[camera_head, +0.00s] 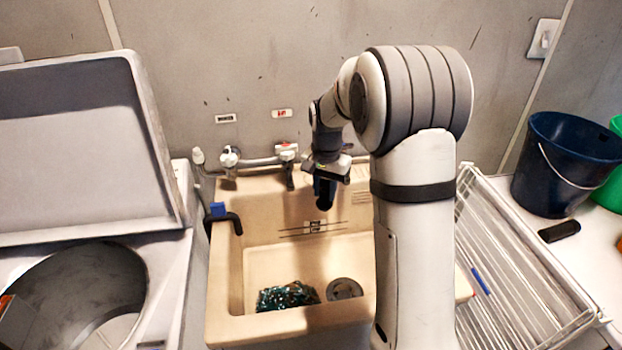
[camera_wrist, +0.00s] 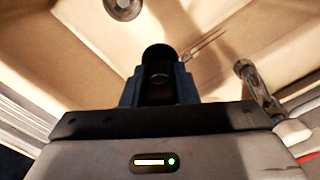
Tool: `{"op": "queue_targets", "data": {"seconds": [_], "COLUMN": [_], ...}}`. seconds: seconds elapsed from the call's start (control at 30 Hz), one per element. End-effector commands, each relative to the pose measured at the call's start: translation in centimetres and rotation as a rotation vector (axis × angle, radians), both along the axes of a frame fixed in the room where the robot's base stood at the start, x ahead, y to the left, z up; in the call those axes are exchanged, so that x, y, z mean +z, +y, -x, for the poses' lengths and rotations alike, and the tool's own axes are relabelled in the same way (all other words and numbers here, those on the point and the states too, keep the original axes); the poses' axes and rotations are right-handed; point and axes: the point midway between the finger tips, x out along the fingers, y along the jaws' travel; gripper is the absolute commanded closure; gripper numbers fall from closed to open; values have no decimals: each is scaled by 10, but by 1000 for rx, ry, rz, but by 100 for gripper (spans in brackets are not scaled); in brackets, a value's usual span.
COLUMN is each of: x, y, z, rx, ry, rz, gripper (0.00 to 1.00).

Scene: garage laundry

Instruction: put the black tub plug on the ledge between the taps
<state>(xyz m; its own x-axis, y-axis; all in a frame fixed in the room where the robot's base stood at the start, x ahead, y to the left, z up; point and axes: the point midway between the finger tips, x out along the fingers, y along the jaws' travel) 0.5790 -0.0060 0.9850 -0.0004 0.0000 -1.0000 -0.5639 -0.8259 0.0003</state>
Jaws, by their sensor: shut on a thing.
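My gripper (camera_head: 325,182) is over the back part of the beige tub (camera_head: 225,330), to the right of the taps. Its blue fingers are shut on the black tub plug (camera_head: 324,204), which hangs above the basin. In the wrist view the dark round plug (camera_wrist: 158,56) shows between the fingers. The left tap (camera_head: 229,157) and the right tap (camera_head: 287,151) are joined by a pipe along the wall. The ledge (camera_head: 258,181) is the tub's back rim below this pipe. My arm hides the tub's right side.
The basin holds a dark teal scrunched thing (camera_head: 287,296) beside the round drain (camera_head: 344,288). A spout (camera_head: 290,178) hangs down close to my gripper's left. A blue clip with a black hose (camera_head: 222,213) sits on the left rim. A wire rack (camera_head: 510,260) stands right.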

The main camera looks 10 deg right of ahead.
Motion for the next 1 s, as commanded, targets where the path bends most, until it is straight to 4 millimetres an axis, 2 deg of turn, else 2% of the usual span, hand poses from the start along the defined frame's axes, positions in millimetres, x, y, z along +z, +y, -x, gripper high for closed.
{"op": "queue_targets", "data": {"seconds": [0.4, 0.53, 0.7, 0.83, 1.0], "x": [31, 37, 41, 42, 44], "y": [1, 1, 1, 1, 1], "z": [27, 33, 37, 27, -11], "rx": [-683, -839, -951, -977, -977], "ry": [-1, 0, 0, 1, 2], "rz": [0, 0, 0, 1, 2], "gripper": [96, 96, 96, 96, 96]}}
